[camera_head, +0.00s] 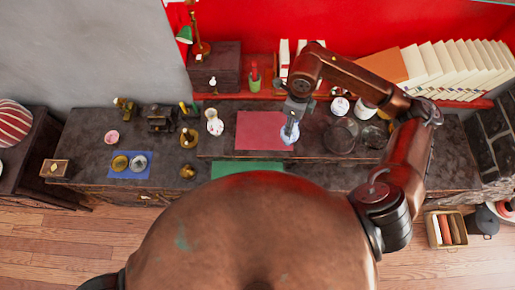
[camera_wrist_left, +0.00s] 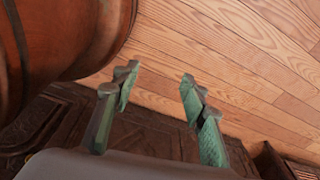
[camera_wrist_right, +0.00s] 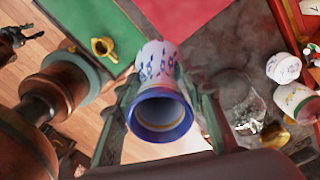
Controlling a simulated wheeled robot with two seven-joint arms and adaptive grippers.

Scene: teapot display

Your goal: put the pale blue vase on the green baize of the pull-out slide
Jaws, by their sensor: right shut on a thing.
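The pale blue vase (camera_head: 289,134) is in my right gripper (camera_head: 293,115), at the right edge of the red mat. In the right wrist view the vase (camera_wrist_right: 160,108) shows its dark blue rim and open mouth towards the camera, with the fingers of my right gripper (camera_wrist_right: 165,85) on both sides. I cannot tell if its foot touches anything. The green baize (camera_head: 247,167) lies at the front, left of the vase, partly hidden by my body; it also shows in the right wrist view (camera_wrist_right: 88,22). My left gripper (camera_wrist_left: 159,76) is open and empty above the floor.
A red mat (camera_head: 258,129) lies behind the baize. A white flowered vase (camera_head: 214,122) and brass pieces (camera_head: 188,138) stand to its left. Glass bowls (camera_head: 341,137) and white jars (camera_head: 340,106) stand right of the held vase. The visible baize is mostly bare.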

